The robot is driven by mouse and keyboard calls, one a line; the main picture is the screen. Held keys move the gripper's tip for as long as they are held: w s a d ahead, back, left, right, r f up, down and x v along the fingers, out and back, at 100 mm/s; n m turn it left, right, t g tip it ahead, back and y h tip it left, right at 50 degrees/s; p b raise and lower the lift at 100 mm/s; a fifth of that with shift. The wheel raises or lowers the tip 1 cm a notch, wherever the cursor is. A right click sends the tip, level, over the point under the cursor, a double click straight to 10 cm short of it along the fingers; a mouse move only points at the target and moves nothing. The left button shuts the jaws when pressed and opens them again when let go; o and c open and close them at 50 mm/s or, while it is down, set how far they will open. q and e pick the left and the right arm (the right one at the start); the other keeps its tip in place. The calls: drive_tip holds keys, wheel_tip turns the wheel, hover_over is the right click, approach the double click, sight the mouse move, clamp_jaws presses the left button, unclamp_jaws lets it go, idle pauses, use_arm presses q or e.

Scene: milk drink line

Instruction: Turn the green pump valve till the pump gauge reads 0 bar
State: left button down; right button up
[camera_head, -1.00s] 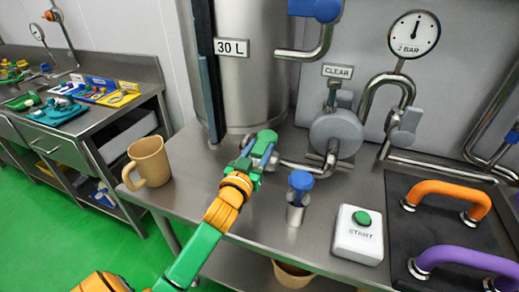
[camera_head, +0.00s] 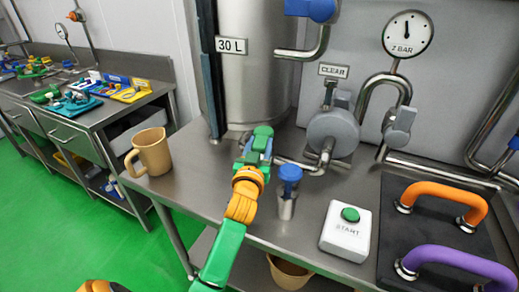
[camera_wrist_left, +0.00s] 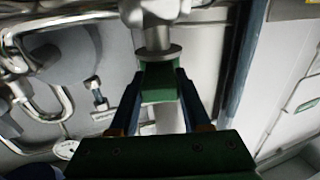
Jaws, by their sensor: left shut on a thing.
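The green valve handle (camera_wrist_left: 160,84) sits under a grey metal stem in the left wrist view, between my two dark blue fingers. My left gripper (camera_wrist_left: 160,98) is shut on it. In the head view my left gripper (camera_head: 256,146) is at the pipe in front of the steel tank, and largely hides the valve. The grey round pump body (camera_head: 333,133) is right of my gripper. My right gripper is not in view.
A blue-topped metal piece (camera_head: 288,183) stands close to the right of my left arm. A white START box (camera_head: 346,231), an orange handle (camera_head: 444,196) and a purple handle (camera_head: 458,260) are further right. A tan jug (camera_head: 151,152) stands at the table's left edge.

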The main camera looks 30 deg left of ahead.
use_arm(q)
drive_tip(key=c, duration=0.7)
unclamp_jaws()
drive_tip(key=o, duration=0.3)
drive_tip(key=shift+w, duration=0.1)
drive_tip(key=shift+o, duration=0.2)
drive_tip(key=shift+w, duration=0.1)
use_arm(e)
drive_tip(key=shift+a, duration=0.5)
